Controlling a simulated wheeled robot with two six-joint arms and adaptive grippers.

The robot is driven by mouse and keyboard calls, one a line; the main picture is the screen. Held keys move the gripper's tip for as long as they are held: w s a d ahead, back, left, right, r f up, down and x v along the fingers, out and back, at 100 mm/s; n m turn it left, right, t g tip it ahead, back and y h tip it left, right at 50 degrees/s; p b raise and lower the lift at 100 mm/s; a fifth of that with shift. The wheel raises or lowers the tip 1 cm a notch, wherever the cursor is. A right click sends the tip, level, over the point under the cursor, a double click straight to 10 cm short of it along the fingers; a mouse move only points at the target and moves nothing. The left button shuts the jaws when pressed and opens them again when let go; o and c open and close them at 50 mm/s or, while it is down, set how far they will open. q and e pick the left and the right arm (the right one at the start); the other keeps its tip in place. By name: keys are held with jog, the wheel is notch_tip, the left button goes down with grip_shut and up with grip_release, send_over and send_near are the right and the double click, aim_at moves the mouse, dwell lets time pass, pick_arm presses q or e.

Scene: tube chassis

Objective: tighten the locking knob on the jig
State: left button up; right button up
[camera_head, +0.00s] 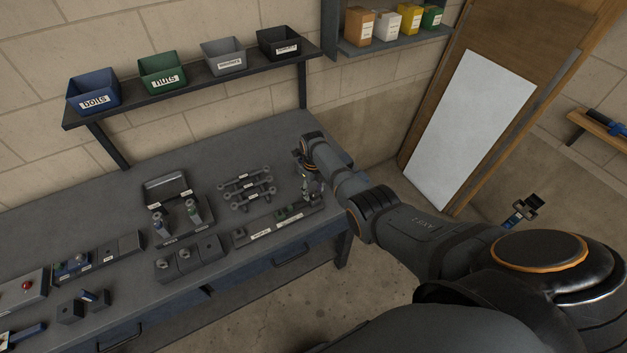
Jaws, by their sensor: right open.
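The jig (272,228) looks like a long dark bar with a pale label, lying near the front right edge of the grey workbench. Small blocks, one greenish, sit on top of it. My right arm reaches in from the right, and its right gripper (308,188) points down over the right end of the jig. The gripper is open. I cannot make out the locking knob; it may be hidden by the fingers or too small. I cannot tell whether the fingers touch the jig. My left gripper is not in view.
Several linkage rods (248,187) lie just behind the jig. A stand with small bottles (182,222) and a dark block row (190,258) are to its left. Bins, including a blue one (93,92), stand on the shelf above. The bench's back right is clear.

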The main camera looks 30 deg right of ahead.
aim_at(314, 194)
notch_tip(314, 194, up, 11)
